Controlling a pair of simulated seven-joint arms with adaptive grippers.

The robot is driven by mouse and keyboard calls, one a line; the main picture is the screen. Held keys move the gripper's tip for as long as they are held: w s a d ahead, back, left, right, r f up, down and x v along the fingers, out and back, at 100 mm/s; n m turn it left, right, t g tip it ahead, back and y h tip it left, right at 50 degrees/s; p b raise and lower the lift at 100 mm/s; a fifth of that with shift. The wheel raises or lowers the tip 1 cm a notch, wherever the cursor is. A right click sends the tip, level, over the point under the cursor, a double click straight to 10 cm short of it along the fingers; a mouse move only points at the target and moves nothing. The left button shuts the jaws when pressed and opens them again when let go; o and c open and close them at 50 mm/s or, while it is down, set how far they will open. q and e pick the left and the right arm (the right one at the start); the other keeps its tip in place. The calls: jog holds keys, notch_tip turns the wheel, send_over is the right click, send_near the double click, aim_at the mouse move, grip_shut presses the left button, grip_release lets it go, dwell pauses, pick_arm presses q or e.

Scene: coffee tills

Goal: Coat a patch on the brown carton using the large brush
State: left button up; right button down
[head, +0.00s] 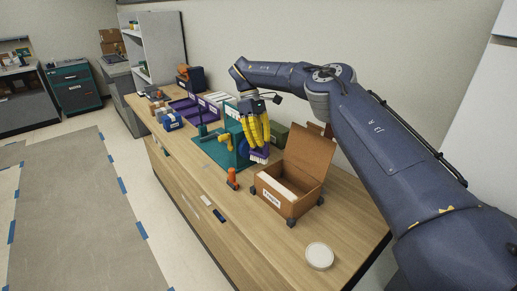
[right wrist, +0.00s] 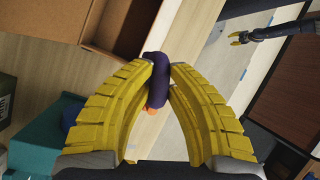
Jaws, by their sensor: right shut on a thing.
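The brown carton (head: 287,203) stands on the wooden table with its lid raised; a white label is on its front. Part of it shows at the top left of the right wrist view (right wrist: 120,25). My right gripper (head: 258,144) is shut on the large brush (head: 260,154), whose purple handle (right wrist: 155,78) shows between the yellow fingertips. The brush's pale bristles point down, above the table and left of the carton, apart from it. The fingers hide part of the handle. My left gripper (right wrist: 240,38) shows small at the upper right of the right wrist view; its jaw state is unclear.
An orange object (head: 232,178) stands just left of the carton. A round white lid or tub (head: 319,256) sits near the table's right end. Purple trays (head: 185,107) are farther back. The front table edge is mostly clear.

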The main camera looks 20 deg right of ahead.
jog(key=shift+r, duration=1.2)
